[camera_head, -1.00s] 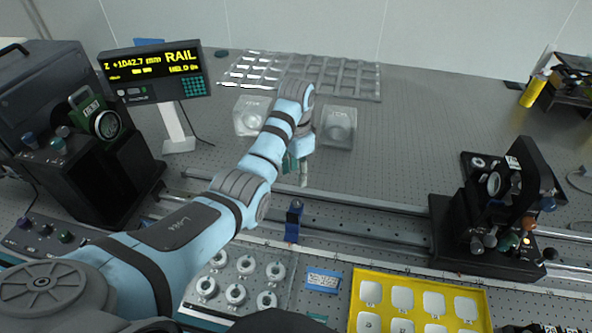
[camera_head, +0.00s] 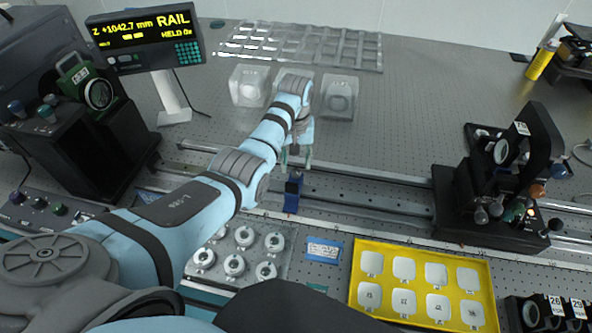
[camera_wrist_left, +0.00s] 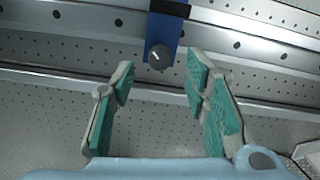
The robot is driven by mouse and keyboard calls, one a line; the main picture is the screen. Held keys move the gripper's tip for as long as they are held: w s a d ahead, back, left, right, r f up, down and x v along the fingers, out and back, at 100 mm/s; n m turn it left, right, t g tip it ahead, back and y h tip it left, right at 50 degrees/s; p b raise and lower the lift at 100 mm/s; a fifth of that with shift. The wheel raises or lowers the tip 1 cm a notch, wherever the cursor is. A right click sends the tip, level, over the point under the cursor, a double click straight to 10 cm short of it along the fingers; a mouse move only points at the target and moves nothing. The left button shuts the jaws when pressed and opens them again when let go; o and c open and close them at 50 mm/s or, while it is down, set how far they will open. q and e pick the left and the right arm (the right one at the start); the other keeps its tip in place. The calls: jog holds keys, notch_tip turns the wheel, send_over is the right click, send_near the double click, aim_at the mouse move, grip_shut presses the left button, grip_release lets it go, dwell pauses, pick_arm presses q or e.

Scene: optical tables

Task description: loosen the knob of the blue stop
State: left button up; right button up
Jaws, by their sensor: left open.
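The blue stop (camera_head: 292,192) stands on the rail in the middle of the head view, with a dark top part. In the left wrist view the blue stop (camera_wrist_left: 165,28) is at the top centre, and its dark round knob (camera_wrist_left: 159,58) faces my gripper. My left gripper (camera_head: 297,160) is just behind the stop in the head view. In the left wrist view its green-padded fingers (camera_wrist_left: 160,78) are open and empty, with the knob centred ahead between the fingertips and apart from them. My right gripper is not in view.
The long metal rail (camera_head: 365,200) crosses the table, with a black optics mount (camera_head: 495,195) on it at right. In front are a yellow tray (camera_head: 357,290) and a holder with white round parts (camera_head: 234,265).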

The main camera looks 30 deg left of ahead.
aim_at(296, 171)
pick_arm(q)
notch_tip(296, 171, down, 4)
jog(key=shift+r+b, duration=0.2)
jog(key=shift+b, duration=0.2)
grip_shut()
jog(key=shift+r+m+p, duration=0.35)
jog(key=shift+m+p, duration=0.15)
jog(key=shift+p, duration=0.2)
jog(key=shift+d+m+p, duration=0.1)
jog(key=shift+m+p, duration=0.25)
jog(key=shift+m, duration=0.15)
jog(key=shift+w+f, duration=0.1)
jog(key=shift+f, duration=0.2)
grip_release()
notch_tip(296, 171, up, 12)
